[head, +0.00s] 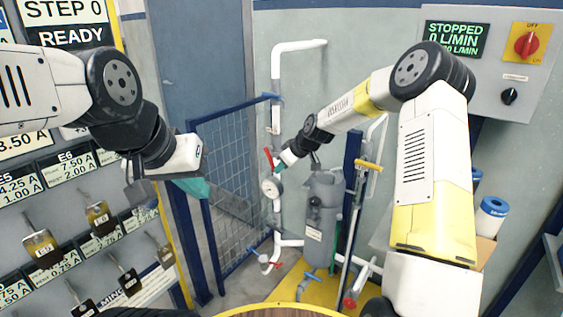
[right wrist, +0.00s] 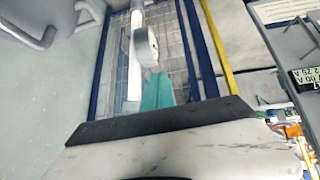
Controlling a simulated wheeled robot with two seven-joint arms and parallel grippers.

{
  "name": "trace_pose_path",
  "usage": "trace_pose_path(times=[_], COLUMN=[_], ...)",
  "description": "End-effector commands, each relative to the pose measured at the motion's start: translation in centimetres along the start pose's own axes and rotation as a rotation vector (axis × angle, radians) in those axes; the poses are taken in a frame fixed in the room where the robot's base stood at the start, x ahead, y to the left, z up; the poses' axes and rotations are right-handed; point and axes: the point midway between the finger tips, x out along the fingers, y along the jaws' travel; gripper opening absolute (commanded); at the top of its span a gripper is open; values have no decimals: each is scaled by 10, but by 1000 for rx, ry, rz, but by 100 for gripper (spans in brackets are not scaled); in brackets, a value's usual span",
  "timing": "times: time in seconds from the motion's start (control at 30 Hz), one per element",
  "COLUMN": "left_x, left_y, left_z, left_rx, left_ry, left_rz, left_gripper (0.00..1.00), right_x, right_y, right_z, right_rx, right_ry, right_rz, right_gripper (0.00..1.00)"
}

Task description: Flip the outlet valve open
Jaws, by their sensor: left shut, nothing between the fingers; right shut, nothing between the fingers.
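White pipework (head: 276,120) runs beside a grey filter vessel (head: 321,222). It carries a blue handle (head: 272,97), a red lever (head: 268,158), a yellow lever (head: 370,166) and low red (head: 349,302) and blue (head: 310,278) handles. No readable label marks which is the outlet valve. My right gripper (head: 284,160) is shut and empty, its teal fingertips close to the red lever; I cannot tell if they touch. In the right wrist view its teal fingers (right wrist: 158,92) point at the gauge and pipe. My left gripper (head: 194,187) is shut and empty, in front of the left rack.
A round gauge (head: 271,187) sits below the red lever. A blue mesh gate (head: 230,180) stands behind. A control panel (head: 490,60) reading "STOPPED 0 L/MIN" is at upper right. A label rack with hanging tags (head: 98,217) fills the left.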

Motion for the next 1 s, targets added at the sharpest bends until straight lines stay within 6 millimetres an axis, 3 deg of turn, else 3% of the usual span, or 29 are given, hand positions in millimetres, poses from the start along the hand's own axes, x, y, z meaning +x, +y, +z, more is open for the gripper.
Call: trace_pose_path(times=[0.5,1.0], left_x=[0,0], left_y=[0,0], left_z=[0,0], left_rx=[0,0], left_ry=[0,0], left_rz=[0,0], left_gripper=[0,0], right_x=[32,40], right_y=[-4,-4], right_z=[-2,-5], right_rx=[-1,-1], right_ry=[-1,-1], right_rz=[-1,0], right_gripper=[0,0])
